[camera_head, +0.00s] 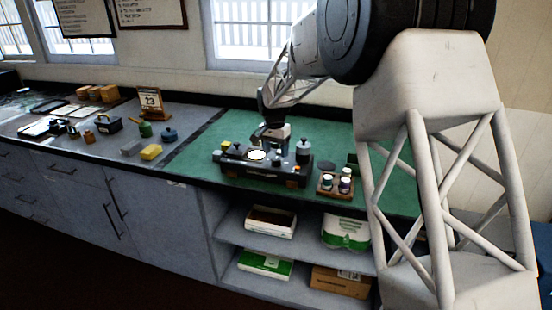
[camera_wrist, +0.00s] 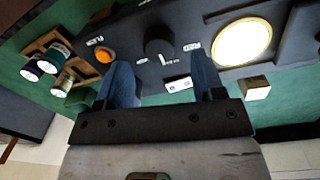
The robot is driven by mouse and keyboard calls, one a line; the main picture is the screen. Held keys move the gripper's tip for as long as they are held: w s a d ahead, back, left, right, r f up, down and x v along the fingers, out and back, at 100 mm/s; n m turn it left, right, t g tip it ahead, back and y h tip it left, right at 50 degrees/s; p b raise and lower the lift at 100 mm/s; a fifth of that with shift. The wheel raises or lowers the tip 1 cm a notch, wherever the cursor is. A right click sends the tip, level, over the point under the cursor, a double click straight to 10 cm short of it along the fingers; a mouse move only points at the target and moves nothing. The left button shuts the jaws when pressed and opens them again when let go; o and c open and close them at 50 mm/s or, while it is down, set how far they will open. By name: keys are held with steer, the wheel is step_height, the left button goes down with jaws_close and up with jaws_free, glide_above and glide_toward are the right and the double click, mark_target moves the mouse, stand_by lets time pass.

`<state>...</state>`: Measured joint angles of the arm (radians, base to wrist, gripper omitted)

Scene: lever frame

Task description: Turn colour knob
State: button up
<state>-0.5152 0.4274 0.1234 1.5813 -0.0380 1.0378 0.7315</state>
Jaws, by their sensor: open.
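The dark lever-frame unit (camera_head: 232,170) sits on the green mat, and its panel (camera_wrist: 130,22) fills the upper wrist view. A black round knob (camera_wrist: 158,47) with small white labels around it stands on this panel. An orange button (camera_wrist: 103,55) is left of it and a glowing round cream disc (camera_wrist: 243,43) right of it. My gripper (camera_wrist: 161,68) is open and empty, its two blue fingers pointing at the panel on either side of the knob. Whether they touch it I cannot tell. In the head view my gripper (camera_head: 270,148) hangs over the unit; the knob is not distinct there.
A wooden rack (camera_head: 327,193) with small bottles, also in the wrist view (camera_wrist: 38,44), stands beside the unit. A yellow block (camera_head: 151,152) and a desk calendar (camera_head: 150,102) are further left. Green mat left of the unit is clear.

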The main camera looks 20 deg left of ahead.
mark_target(276, 159)
steer(key=shift+f, duration=1.7)
steer(key=c, duration=0.9)
